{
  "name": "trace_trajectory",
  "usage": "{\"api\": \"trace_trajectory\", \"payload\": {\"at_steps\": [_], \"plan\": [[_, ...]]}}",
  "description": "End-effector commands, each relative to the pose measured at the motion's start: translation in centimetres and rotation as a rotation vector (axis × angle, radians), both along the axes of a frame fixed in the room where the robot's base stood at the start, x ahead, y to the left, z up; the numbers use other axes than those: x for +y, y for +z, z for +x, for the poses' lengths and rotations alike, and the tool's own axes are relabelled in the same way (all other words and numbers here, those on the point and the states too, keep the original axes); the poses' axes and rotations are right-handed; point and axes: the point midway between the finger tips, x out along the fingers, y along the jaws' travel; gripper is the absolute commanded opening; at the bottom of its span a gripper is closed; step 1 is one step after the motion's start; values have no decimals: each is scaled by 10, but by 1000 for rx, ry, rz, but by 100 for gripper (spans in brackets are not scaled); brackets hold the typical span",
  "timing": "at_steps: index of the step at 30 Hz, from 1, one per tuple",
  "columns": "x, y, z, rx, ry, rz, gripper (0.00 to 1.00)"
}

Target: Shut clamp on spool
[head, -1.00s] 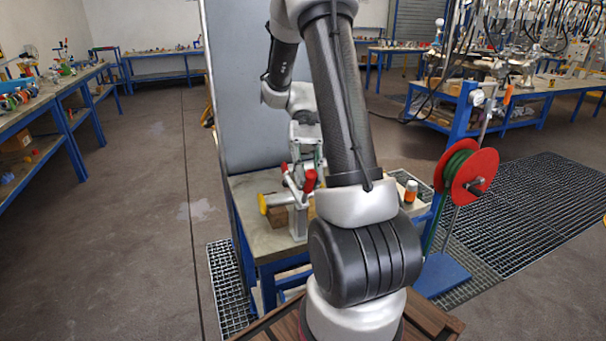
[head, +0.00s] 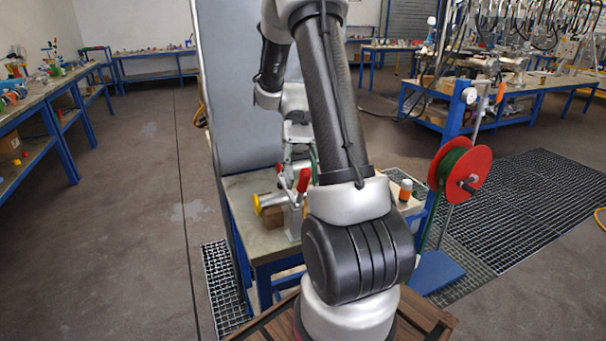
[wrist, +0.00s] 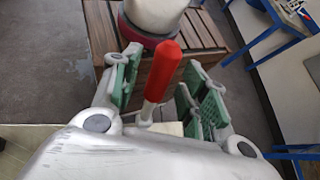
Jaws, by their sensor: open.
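A metal spool with a yellow end (head: 259,204) lies on the small workbench in the head view, by a brown block. A clamp with a red handle (head: 303,180) stands beside it; my arm hides part of it. In the wrist view a red handle (wrist: 162,72) rises between the two green-padded fingers of my gripper (wrist: 163,66). The fingers are apart, one on each side of the handle, with a visible gap. The clamp jaws and their fit on the spool cannot be made out.
The small workbench (head: 245,190) has a blue frame and a tall grey panel (head: 235,90) behind it. An orange-and-white bottle (head: 406,189) stands at its right. A red reel (head: 470,175) on a stand is further right. Open floor lies to the left.

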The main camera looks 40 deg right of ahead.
Motion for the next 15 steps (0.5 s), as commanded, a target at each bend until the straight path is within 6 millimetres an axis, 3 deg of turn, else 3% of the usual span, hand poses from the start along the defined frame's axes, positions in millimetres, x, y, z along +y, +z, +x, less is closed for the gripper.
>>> {"api": "trace_trajectory", "payload": {"at_steps": [5, 15], "plan": [[-5, 6, 9, -1, 0, 0, 44], [-40, 42, 61, -3, -1, 0, 44]]}}
